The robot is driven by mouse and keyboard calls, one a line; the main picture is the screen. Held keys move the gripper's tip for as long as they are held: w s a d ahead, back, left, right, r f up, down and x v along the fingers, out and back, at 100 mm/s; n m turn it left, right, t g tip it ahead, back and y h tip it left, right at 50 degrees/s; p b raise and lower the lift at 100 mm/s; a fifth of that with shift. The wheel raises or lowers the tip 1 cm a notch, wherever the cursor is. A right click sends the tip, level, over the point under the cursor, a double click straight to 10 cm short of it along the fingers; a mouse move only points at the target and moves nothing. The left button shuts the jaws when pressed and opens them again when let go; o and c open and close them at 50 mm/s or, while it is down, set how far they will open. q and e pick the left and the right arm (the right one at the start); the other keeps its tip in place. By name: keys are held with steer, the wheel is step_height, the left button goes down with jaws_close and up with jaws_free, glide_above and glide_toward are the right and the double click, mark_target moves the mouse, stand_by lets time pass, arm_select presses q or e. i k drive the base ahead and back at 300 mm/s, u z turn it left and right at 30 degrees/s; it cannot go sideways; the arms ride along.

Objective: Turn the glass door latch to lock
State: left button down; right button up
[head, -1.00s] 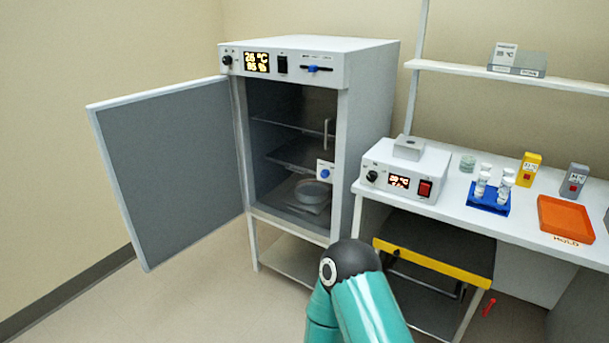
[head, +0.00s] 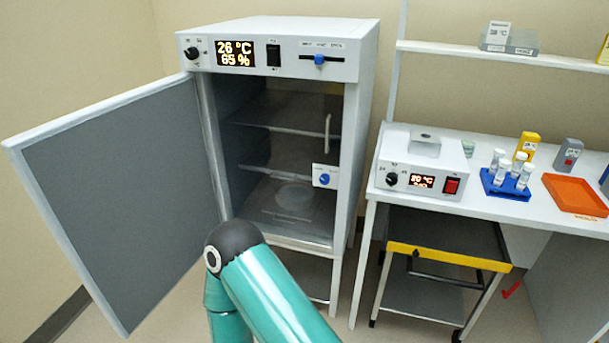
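The incubator (head: 350,100) stands at centre-left with its solid outer door (head: 110,200) swung wide open to the left. Behind it, a clear glass door (head: 285,150) appears to lie across the opening, though its edges are hard to make out. A pale vertical handle (head: 327,135) is near its right edge. Below the handle, the latch is a blue knob (head: 324,179) on a white plate with small markings too small to read. Neither gripper is in view. One teal arm of mine with a black joint rises at the bottom, short of the incubator.
Shelves and a round dish (head: 294,196) show inside the incubator. Right of it, a bench (head: 460,210) carries a control box (head: 412,180), a blue tube rack (head: 506,187) and an orange tray (head: 574,194). A yellow-edged cart (head: 448,256) is under the bench.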

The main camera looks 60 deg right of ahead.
mark_target(325, 179)
steer(key=z, duration=0.4)
steer(key=i, duration=1)
steer(key=z, duration=1)
steer(key=i, duration=0.2)
steer(key=z, duration=0.05)
steer(key=k, duration=0.8)
steer(key=z, duration=0.2)
steer(key=i, duration=0.8)
steer(key=u, duration=0.1)
